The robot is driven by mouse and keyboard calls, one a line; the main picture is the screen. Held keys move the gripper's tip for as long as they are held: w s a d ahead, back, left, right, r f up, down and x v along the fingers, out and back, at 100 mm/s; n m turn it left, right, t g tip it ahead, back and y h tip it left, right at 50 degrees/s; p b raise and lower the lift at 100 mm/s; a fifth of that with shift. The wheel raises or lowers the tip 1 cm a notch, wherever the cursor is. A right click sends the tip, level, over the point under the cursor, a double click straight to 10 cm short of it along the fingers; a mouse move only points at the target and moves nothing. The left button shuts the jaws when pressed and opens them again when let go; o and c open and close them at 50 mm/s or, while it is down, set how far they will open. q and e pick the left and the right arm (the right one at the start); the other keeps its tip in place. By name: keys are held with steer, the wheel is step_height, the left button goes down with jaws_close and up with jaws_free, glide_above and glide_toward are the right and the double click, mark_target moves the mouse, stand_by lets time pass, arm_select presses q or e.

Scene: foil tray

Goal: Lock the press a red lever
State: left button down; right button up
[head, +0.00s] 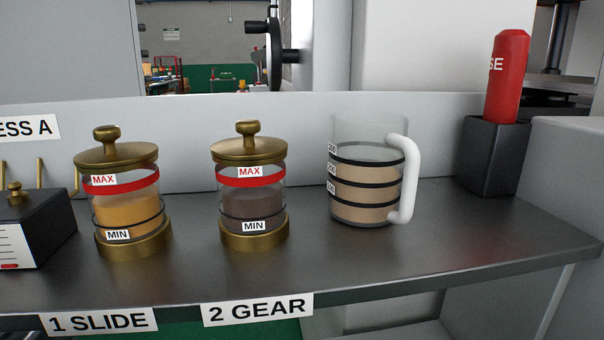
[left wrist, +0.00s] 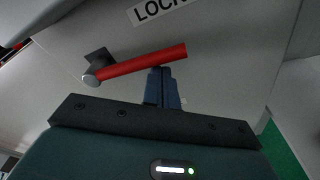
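The red lever (left wrist: 143,63) shows in the left wrist view as a slanted red bar, higher at its right end. Its left end meets a round grey pivot (left wrist: 91,80) on a pale panel. My left gripper (left wrist: 160,70) is just below the lever's right half. Its blue fingers are together, with their tips at the lever's lower edge. I cannot tell whether they touch it. Neither gripper shows in the head view, and the lever is not seen there.
A label reading "LOCK" (left wrist: 158,10), cut off, is above the lever. In the head view a dark shelf (head: 330,262) holds two brass-lidded jars (head: 125,205) (head: 250,200), a measuring jug (head: 365,185) and a black holder (head: 490,158) with a red cylinder (head: 507,80).

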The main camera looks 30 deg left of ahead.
arm_select(q)
steer(key=shift+d+r, duration=0.1)
steer(key=shift+r, duration=0.4)
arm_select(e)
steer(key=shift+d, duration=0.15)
arm_select(q)
steer(key=shift+s, duration=0.1)
